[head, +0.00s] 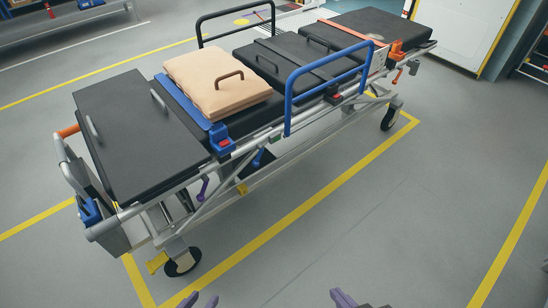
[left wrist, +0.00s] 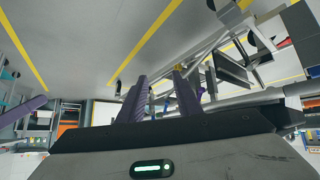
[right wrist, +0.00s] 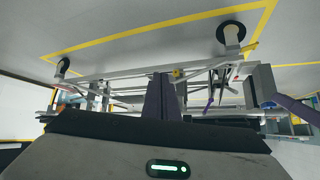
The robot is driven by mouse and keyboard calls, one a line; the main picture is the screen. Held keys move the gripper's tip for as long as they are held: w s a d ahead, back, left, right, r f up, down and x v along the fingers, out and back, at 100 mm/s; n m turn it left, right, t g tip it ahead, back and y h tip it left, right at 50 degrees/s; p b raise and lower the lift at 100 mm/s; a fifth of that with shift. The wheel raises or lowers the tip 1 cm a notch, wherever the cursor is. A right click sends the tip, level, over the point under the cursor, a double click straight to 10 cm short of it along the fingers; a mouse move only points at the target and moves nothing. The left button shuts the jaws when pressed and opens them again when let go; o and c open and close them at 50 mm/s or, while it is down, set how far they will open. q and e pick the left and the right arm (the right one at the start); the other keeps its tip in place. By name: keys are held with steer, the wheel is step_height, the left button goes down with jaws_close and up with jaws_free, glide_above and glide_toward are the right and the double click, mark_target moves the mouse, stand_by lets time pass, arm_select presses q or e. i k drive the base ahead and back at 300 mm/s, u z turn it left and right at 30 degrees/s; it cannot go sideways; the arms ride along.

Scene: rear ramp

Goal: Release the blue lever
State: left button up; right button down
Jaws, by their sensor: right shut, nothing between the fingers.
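The blue lever may be the small dark-blue lever (head: 257,158) hanging under the middle of the stretcher's near side in the head view, but I cannot be sure. A blue handle (head: 90,210) also sits at the stretcher's left end. My left gripper (head: 199,300) is at the bottom edge of the head view, over the floor in front of the stretcher. Its fingers are apart and empty in the left wrist view (left wrist: 160,90). My right gripper (head: 358,300) is further right, away from the stretcher. Its fingers are together in the right wrist view (right wrist: 160,92). Neither touches a lever.
The near floor (head: 400,220) is clear.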

mark_target(255, 163)
steer(key=z, duration=0.4)
steer(key=i, duration=0.75)
steer(key=u, duration=1)
steer(key=i, duration=0.5)
